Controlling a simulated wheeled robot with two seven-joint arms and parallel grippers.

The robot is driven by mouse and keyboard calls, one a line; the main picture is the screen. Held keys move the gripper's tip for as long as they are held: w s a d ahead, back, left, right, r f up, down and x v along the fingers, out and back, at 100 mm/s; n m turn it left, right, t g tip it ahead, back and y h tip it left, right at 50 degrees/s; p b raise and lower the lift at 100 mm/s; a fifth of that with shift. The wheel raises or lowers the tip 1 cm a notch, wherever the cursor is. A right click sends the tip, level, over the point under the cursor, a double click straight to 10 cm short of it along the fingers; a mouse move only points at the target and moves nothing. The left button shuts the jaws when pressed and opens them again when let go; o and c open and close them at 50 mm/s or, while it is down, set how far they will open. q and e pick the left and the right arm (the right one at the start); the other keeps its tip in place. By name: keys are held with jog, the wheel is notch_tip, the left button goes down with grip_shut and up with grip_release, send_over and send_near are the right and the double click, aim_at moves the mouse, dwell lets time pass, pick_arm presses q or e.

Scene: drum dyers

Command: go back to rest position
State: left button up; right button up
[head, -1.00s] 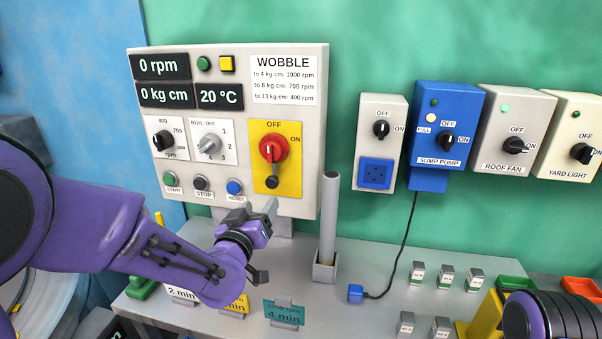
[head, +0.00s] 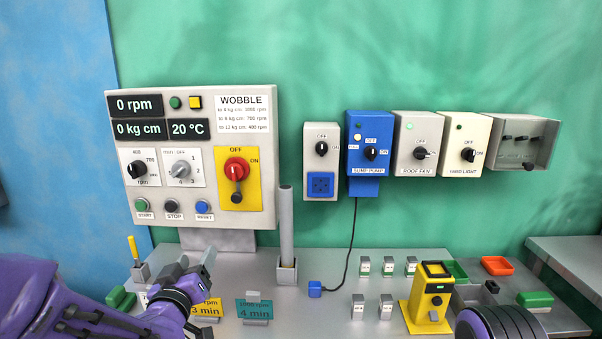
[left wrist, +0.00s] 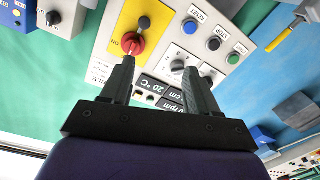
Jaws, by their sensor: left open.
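My left gripper (head: 196,262) is open and empty in the lower left of the head view, in front of and below the grey WOBBLE control panel (head: 268,170). Its two fingers also show in the left wrist view (left wrist: 160,82), apart, with nothing between them. In that view the panel appears upside down beyond the fingers, with its red and yellow rotary switch (left wrist: 134,42) and its buttons. A purple rounded part of my right arm shows at the bottom right of the head view. My right gripper is not seen.
A grey upright tube (head: 286,230) stands in a holder on the grey bench (head: 330,270). Teal (head: 253,311) and yellow cards stand at the front. A yellow device (head: 431,295) stands at the right. Switch boxes, including a blue sump pump box (head: 368,160), line the green wall.

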pick_arm(q)
jog(key=s+a+f+n+g+y, duration=0.15)
jog(key=s+f, duration=0.25)
jog(key=f, duration=0.5)
jog(key=s+a+f+g, duration=0.2)
jog(key=s+f+g, duration=0.15)
jog(key=f, duration=0.55)
jog(key=s+a+f+n+g+y, duration=0.1)
jog(key=s+a+f+g, duration=0.1)
jog(key=s+f, duration=0.5)
jog(key=s+a+f+g, duration=0.2)
jog(key=s+f+g, duration=0.5)
jog(key=s+f, duration=1)
jog(key=s+b, duration=0.1)
jog(key=s, duration=0.2)
jog(key=shift+s+a, duration=0.35)
jog(key=shift+a, duration=0.05)
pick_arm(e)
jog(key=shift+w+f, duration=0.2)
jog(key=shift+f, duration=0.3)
pick_arm(q)
jog(key=shift+y, duration=0.25)
